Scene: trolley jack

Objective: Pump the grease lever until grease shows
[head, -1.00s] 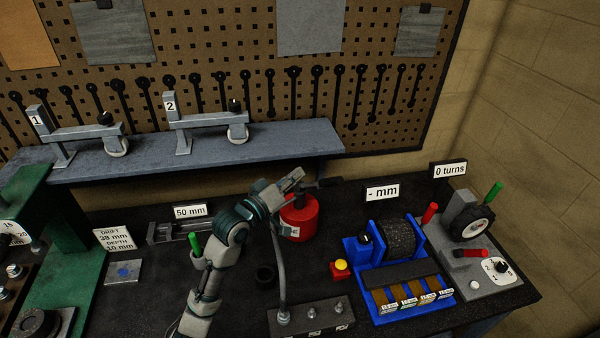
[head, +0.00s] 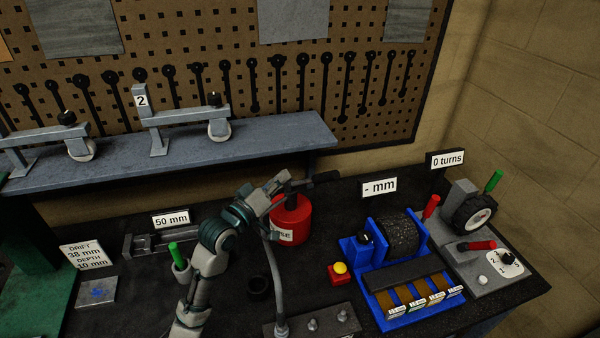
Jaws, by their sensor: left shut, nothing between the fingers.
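A red grease can (head: 292,222) with a partly hidden white label stands on the dark bench, right of my left forearm. A dark lever (head: 325,178) sticks out to the right above the can's top. My left gripper (head: 284,180) is shut and empty, just above the can and at the left end of the lever. I cannot tell whether it touches the lever. A grey curved pipe (head: 276,285) rises from a metal block (head: 325,322) in front of the can. No grease is visible at the pipe; its upper end is behind my arm. My right gripper is not in view.
A blue roller unit (head: 400,285) and a grey wheel device (head: 480,245) stand to the right. A red box with a yellow button (head: 340,270) is between. A shelf (head: 240,145) runs behind.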

